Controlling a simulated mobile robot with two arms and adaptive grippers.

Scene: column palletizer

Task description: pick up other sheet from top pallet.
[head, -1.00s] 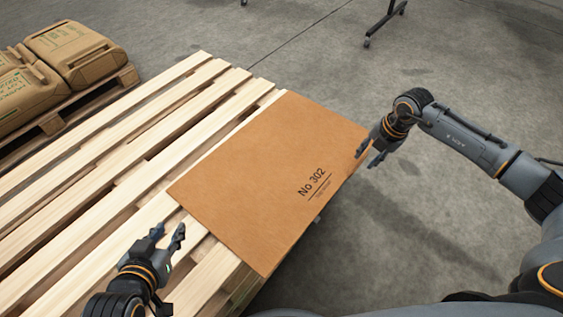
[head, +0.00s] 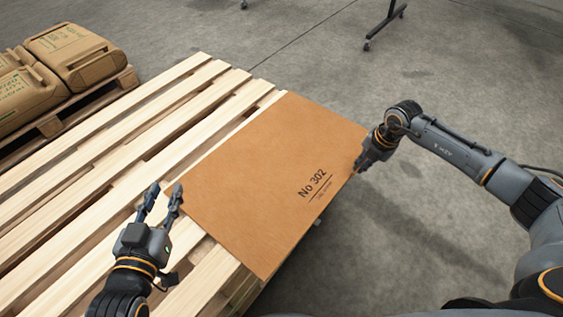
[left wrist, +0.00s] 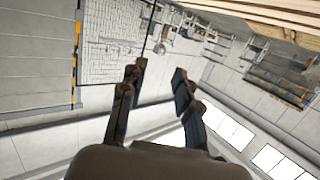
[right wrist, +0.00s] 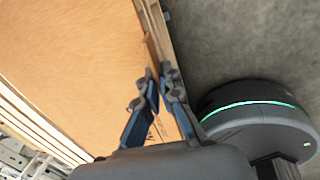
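A brown sheet (head: 270,175) marked "No 302" lies flat on the right end of the slatted wooden pallet (head: 95,165). The sheet also fills the upper left of the right wrist view (right wrist: 75,60). My right gripper (head: 362,166) is at the sheet's right edge. In the right wrist view its fingers (right wrist: 160,80) are close together with the sheet's edge between them. My left gripper (head: 163,192) is open and empty, its fingertips beside the sheet's left corner, above the slats. In the left wrist view the fingers (left wrist: 158,70) are apart, and the sheet does not show.
Several brown sacks (head: 75,53) lie on another pallet (head: 50,122) at the far left. A wheeled stand (head: 384,24) is on the floor at the back. Grey floor (head: 470,80) is open behind and to the right of the pallet.

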